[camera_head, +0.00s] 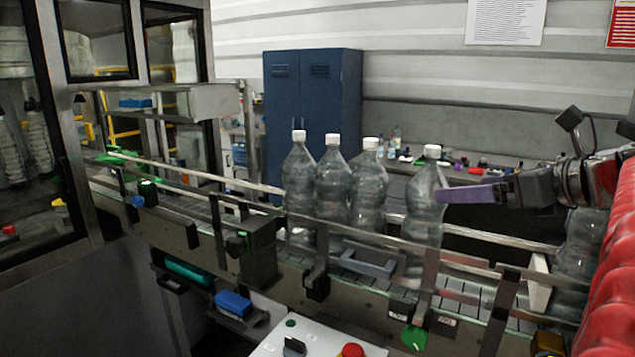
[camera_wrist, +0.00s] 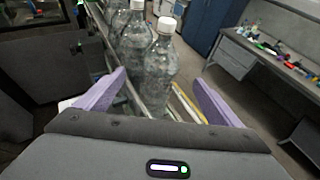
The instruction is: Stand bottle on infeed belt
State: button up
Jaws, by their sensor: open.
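Several clear bottles with white caps stand upright on the infeed belt (camera_head: 455,285) between its side rails. Three stand close together: left (camera_head: 299,190), middle (camera_head: 332,185) and right (camera_head: 368,190). A fourth bottle (camera_head: 425,205) stands apart to their right. My gripper (camera_head: 445,195) is open, its purple finger level with the upper body of this fourth bottle. In the wrist view, the nearest bottle (camera_wrist: 160,72) stands upright just beyond and between the spread fingers (camera_wrist: 158,88). Whether a finger touches it, I cannot tell. Another bottle (camera_head: 580,245) is partly hidden below my arm.
Metal guide rails (camera_head: 470,262) run along the belt. A control panel with a red button (camera_head: 352,350) stands in front. A blue cabinet (camera_head: 312,95) and a cluttered bench (camera_wrist: 270,58) are behind. A glazed machine housing (camera_head: 35,130) is at left.

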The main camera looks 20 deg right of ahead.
jog(key=shift+s+r, duration=0.1)
jog(key=shift+s, duration=0.2)
dwell(0.5)
